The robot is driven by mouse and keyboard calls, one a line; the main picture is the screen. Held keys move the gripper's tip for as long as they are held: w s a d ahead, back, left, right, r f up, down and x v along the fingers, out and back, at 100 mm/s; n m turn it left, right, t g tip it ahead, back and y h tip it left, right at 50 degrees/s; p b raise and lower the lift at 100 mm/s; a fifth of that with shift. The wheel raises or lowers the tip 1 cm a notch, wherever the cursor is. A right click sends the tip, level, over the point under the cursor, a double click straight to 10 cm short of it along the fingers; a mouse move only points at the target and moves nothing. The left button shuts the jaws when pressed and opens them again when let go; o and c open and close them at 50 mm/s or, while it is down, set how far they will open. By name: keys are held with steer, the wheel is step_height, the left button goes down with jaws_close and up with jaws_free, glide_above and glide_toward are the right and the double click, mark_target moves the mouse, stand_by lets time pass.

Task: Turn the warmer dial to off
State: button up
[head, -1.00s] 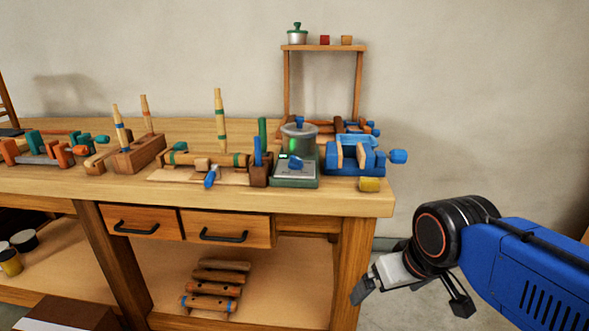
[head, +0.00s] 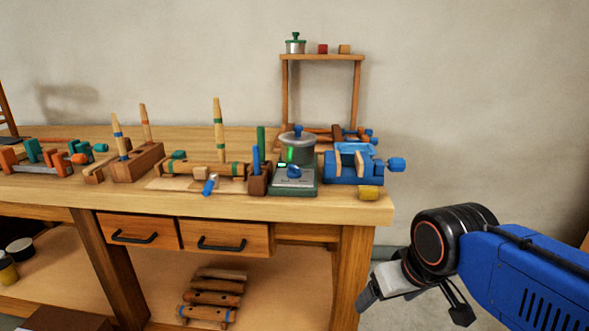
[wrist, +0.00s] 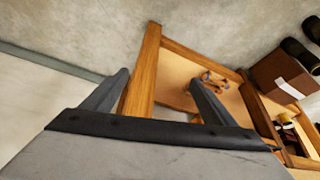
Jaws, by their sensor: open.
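The warmer (head: 293,189) is a green-grey box near the right end of the workbench. Its blue dial (head: 293,171) is on the sloped front panel, beside a small lit green display (head: 282,165). A grey pot (head: 297,148) with a blue knob sits on top of the warmer. The dial's exact setting is too small to read. My gripper (head: 412,302) is open and empty, low and to the right of the bench, well apart from the warmer. In the wrist view its two fingers (wrist: 155,97) are spread, with the bench's leg and lower shelf beyond; the warmer is not in that view.
A blue vise (head: 350,169) stands right of the warmer, with a yellow cylinder (head: 369,193) in front of it. A wooden block holding upright tools (head: 258,185) stands close on the left. A small rack (head: 323,58) rises behind. Floor right of the bench looks clear.

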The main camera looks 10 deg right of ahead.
steer(key=w+r+m, duration=0.1)
steer(key=w+r, duration=0.1)
steer(key=r, duration=0.1)
steer(key=w+a+r+m, duration=0.1)
steer(key=w+r, duration=0.2)
steer(key=r, duration=0.1)
steer(key=w+r+g, duration=0.1)
steer(key=w+r, duration=0.2)
steer(key=r, duration=0.1)
steer(key=shift+a+r+m, duration=0.15)
steer(key=shift+a+m, duration=0.05)
steer(key=shift+m, duration=0.2)
steer(key=c, duration=0.5)
step_height(320, 180, up, 23)
steer(key=m+g, duration=0.4)
steer(key=m, duration=0.7)
glide_above(294, 166)
steer(key=shift+c, duration=0.2)
step_height(294, 166, down, 17)
steer(key=shift+f, duration=0.1)
steer(key=c, duration=1.1)
